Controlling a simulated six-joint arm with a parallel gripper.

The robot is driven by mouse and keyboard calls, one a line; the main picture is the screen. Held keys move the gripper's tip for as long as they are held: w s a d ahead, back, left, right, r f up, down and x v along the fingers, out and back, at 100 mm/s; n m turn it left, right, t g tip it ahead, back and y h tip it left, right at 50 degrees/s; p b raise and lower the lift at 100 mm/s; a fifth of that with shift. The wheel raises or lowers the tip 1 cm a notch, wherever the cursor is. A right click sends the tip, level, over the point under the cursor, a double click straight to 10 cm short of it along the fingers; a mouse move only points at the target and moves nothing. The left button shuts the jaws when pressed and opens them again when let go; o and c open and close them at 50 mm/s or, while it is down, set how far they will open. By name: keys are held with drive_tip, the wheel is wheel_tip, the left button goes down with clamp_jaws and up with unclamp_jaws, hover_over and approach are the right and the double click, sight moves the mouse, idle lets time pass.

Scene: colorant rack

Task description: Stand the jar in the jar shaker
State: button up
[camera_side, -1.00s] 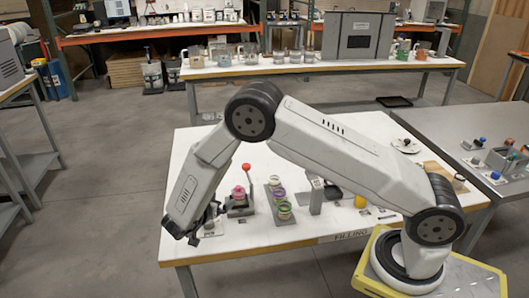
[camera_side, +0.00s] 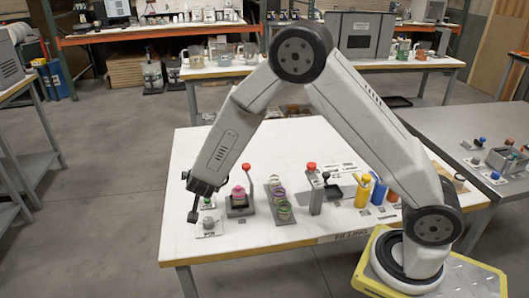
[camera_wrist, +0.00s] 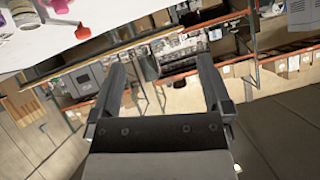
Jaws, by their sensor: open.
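A pink jar (camera_side: 238,194) stands upright in a small dark grey stand with a red-knobbed lever (camera_side: 240,209), on the left part of the white table. I take this stand for the jar shaker; the picture is too small to be sure. Pink also shows at the top left of the wrist view (camera_wrist: 95,10), beside a red knob (camera_wrist: 82,32). My gripper (camera_side: 193,203) is left of the jar, above the table's left edge, apart from the jar. In the wrist view its two fingers (camera_wrist: 160,68) are spread with nothing between them.
Further right are a second red-knobbed stand (camera_side: 316,196), a yellow bottle (camera_side: 362,192) and a blue bottle (camera_side: 379,192). A small grey item on a pale plate (camera_side: 208,224) lies below my gripper.

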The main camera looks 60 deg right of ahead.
drive_tip(key=s+r+n+g+y, duration=0.1)
drive_tip(key=s+n+g+y, duration=0.2)
drive_tip(key=s, duration=0.9)
drive_tip(key=s+r+n+g+y, duration=0.2)
drive_tip(key=s+n, duration=0.5)
drive_tip(key=s, duration=0.5)
drive_tip(key=shift+s+n+g+y, duration=0.35)
drive_tip(key=shift+g+y, duration=0.35)
drive_tip(key=shift+y, duration=0.5)
